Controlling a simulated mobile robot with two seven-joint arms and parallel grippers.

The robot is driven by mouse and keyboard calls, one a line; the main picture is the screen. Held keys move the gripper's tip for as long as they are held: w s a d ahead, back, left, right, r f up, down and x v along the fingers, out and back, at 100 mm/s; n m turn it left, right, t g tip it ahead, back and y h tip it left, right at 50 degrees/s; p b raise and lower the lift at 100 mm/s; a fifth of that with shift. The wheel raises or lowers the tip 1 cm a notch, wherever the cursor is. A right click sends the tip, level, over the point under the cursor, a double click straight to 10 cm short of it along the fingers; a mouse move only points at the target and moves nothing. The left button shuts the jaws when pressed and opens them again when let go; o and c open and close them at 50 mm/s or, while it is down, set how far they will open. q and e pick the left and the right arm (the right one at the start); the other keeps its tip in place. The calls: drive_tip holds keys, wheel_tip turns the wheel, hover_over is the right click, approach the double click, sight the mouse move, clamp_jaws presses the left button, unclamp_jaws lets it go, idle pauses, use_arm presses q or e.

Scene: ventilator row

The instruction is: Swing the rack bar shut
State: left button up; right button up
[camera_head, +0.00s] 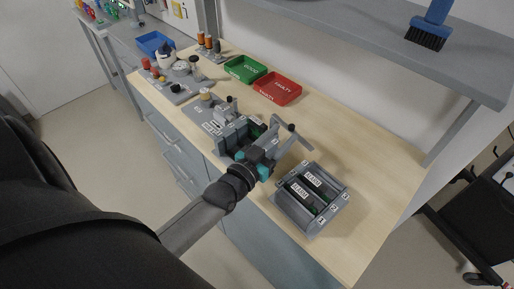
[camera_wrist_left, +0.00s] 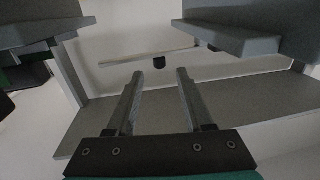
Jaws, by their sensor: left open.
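The rack (camera_head: 232,132) is a grey slotted holder with labels, standing mid-bench. The rack bar (camera_head: 302,139) is a thin grey bar with a black knob, sticking out to the right of the rack. In the left wrist view the bar (camera_wrist_left: 130,60) crosses level beyond the fingers, its black knob (camera_wrist_left: 158,62) just past the gap between them. My left gripper (camera_head: 279,140) is at the rack's right side, close to the bar. Its two fingers (camera_wrist_left: 160,82) are apart, with nothing between them. The gripper and wrist hide part of the rack. My right gripper is not seen.
A grey tray with labelled modules (camera_head: 298,222) stands right of the gripper. Green (camera_head: 245,76) and red (camera_head: 290,99) bins lie behind. A shelf (camera_head: 390,60) with a blue brush (camera_head: 430,25) overhangs the back. Bench right of the red bin is clear.

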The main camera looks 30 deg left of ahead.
use_arm(q)
drive_tip(key=s, duration=1)
drive_tip(key=shift+a, duration=0.4)
drive_tip(key=w+n, duration=0.9)
drive_tip(key=n, duration=0.9)
drive_tip(key=w+d+n, duration=0.1)
drive_tip(key=w+n, duration=0.8)
drive_tip(key=n, duration=0.8)
drive_tip(key=shift+d+n, duration=0.3)
drive_tip(key=shift+n, duration=0.1)
